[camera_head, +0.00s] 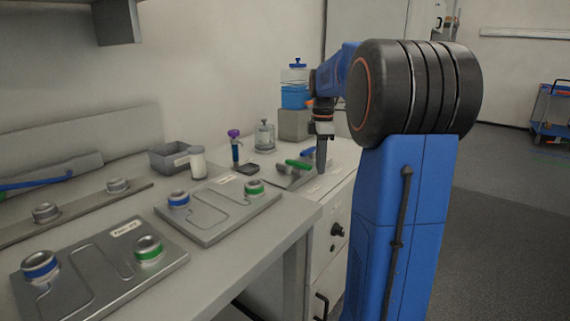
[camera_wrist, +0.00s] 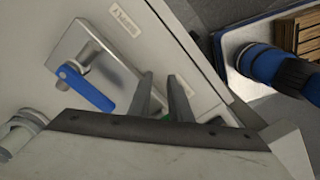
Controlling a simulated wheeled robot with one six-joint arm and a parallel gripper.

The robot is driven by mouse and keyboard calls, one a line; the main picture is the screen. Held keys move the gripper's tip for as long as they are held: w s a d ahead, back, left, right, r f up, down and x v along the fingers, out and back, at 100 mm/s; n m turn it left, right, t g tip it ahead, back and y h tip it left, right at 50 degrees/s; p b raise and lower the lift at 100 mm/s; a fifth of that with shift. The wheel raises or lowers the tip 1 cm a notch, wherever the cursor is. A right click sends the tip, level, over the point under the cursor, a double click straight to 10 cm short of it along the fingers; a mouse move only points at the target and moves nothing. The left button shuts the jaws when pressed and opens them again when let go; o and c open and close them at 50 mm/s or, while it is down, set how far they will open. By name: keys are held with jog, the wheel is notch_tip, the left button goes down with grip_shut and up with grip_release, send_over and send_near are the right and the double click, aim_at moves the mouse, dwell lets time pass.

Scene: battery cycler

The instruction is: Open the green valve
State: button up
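The green valve handle (camera_head: 298,164) sits on a small metal plate on the far counter, beside a blue valve handle (camera_head: 308,152). My gripper (camera_head: 321,170) points down just right of the green handle, low over the counter. In the wrist view, my gripper's two fingers (camera_wrist: 160,77) stand apart with a gap between them. Only a small green patch (camera_wrist: 167,117) shows between the fingers, low by the gripper body; most of the green handle is hidden there. The blue handle (camera_wrist: 85,88) lies clear to the left. I cannot tell whether a finger touches the green handle.
A blue-filled container (camera_head: 294,95) on a grey block, a glass jar (camera_head: 264,136) and a purple-topped bottle (camera_head: 234,146) stand behind the valves. Metal plates with blue and green ringed ports (camera_head: 215,215) lie on the nearer counter. Open floor (camera_head: 510,200) is at right.

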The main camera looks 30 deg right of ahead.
jog(key=shift+a, duration=0.15)
jog(key=shift+o, duration=1.2)
jog(key=shift+w+a, duration=0.15)
jog(key=shift+a, duration=0.15)
notch_tip(320, 180, up, 8)
jog(key=shift+d, duration=0.15)
